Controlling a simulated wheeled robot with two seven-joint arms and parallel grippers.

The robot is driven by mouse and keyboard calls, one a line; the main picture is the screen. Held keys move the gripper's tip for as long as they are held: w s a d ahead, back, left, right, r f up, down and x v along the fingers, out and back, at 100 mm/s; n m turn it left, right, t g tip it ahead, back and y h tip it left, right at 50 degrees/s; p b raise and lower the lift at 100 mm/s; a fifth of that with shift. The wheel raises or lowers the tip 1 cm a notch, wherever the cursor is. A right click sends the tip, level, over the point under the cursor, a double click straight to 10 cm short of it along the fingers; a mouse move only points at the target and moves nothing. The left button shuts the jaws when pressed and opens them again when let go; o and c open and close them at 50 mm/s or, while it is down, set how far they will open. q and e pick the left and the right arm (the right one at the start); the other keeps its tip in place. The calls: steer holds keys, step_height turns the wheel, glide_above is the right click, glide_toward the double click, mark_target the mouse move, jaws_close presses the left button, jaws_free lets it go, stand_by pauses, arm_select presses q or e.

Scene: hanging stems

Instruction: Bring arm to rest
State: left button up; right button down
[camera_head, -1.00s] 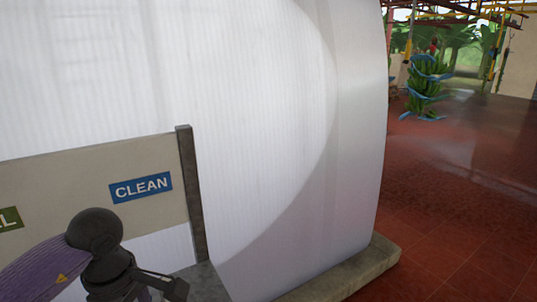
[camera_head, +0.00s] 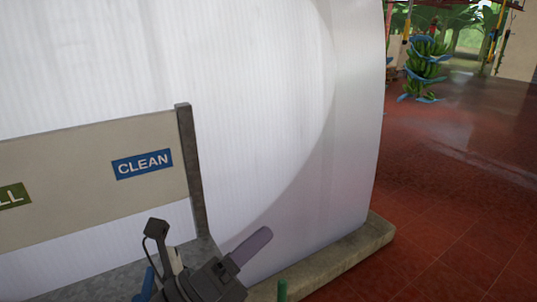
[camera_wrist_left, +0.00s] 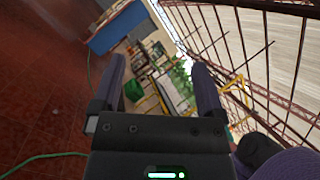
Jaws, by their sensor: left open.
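My left gripper (camera_head: 222,272) is at the bottom of the head view, in front of the pale board and the white curved wall. One purple finger points up and right there; the other is not clear. In the left wrist view my left gripper (camera_wrist_left: 158,78) shows two purple fingers spread apart with nothing between them. Part of my purple arm shows at the lower right of that view. My right gripper is in neither view.
A white curved ribbed wall (camera_head: 280,120) fills the middle, on a concrete curb (camera_head: 345,262). A board with a CLEAN sign (camera_head: 142,164) and a grey post (camera_head: 191,165) stands at left. A green bunch with blue sheets (camera_head: 427,68) hangs far right. Red tiled floor (camera_head: 440,200) is open.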

arm_select(q)
steer(key=s+a+f+n+y, duration=0.1)
steer(key=a+f+n+y, duration=0.65)
steer(key=n, duration=0.65)
steer(key=a+f+n+y, duration=0.5)
steer(key=f+n+y, duration=0.3)
steer(key=n+y, duration=0.5)
steer(key=s+f+n+g+h, duration=0.3)
steer(key=s+f+n+g, duration=0.65)
steer(key=s, duration=0.75)
steer(key=s+f+m+g, duration=0.2)
steer(key=s+f, duration=0.1)
steer(key=f, duration=1.7)
steer(key=s+a+f+g, duration=0.1)
steer(key=s+a+f, duration=0.2)
steer(key=s+f, duration=0.6)
steer(key=s+y, duration=0.1)
steer(key=s, duration=0.2)
steer(key=shift+s+a+f+m, duration=0.25)
steer(key=shift+s+f+m, duration=0.05)
steer(key=shift+s+m, duration=0.1)
